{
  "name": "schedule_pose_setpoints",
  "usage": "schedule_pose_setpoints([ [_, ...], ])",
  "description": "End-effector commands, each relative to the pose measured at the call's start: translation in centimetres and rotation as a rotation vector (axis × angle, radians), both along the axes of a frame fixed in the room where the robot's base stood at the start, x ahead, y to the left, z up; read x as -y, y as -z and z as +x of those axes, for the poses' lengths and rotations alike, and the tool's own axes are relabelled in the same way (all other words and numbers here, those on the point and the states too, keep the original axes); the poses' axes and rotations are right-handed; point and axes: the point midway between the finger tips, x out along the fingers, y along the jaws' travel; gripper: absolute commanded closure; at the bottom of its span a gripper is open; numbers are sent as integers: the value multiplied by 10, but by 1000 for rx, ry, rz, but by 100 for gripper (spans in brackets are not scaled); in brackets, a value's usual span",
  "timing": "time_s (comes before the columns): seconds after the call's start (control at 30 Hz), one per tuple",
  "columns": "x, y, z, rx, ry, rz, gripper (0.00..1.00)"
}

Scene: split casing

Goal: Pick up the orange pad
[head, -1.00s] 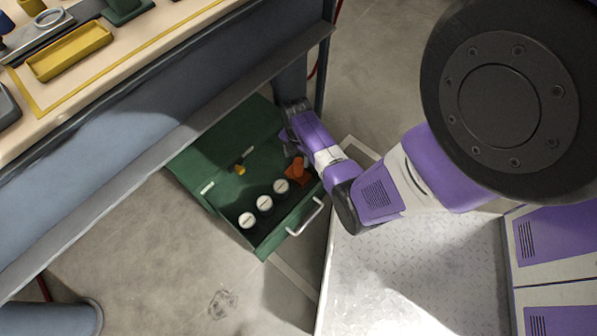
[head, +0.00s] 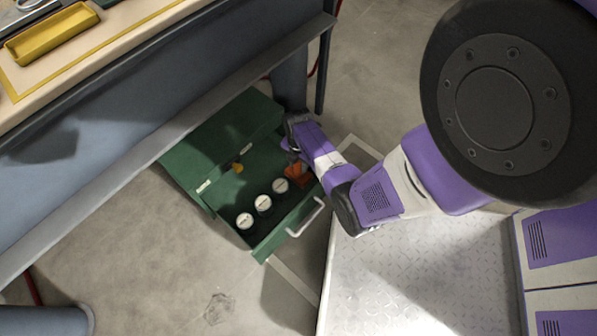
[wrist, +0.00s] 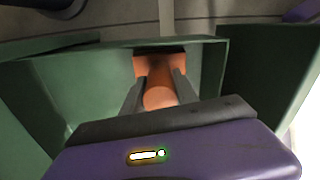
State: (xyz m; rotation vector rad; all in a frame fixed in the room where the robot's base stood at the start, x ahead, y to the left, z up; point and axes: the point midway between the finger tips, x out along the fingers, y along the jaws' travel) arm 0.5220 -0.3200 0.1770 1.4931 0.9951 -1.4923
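The orange pad (head: 298,175) lies inside the open green box (head: 262,250), near its right end, partly hidden by my arm in the head view. In the wrist view the pad (wrist: 159,65) has a broad far part and a rounded nearer part. My gripper (wrist: 160,82) has one finger on each side of the rounded part, very close to it. I cannot tell whether the fingers press on it. In the head view my gripper reaches down into the box, and its fingertips are hard to make out.
Several round white-topped pieces (head: 263,203) stand in a row in the box, left of the pad. A small yellow piece (head: 238,168) is farther back. The box has a pale handle (head: 306,217) in front. The workbench edge (head: 165,132) overhangs at the left.

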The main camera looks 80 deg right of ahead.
Motion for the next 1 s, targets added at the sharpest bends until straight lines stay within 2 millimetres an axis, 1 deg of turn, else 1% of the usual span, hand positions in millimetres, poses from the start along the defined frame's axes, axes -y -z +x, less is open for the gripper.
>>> schedule_pose_setpoints([
  [0.03,0,0,0,0,0,0,76],
  [0.1,0,0,0,0,0,0,90],
  [0.17,0,0,0,0,0,0,100],
  [1.0,-1,0,0,-1,0,1,100],
])
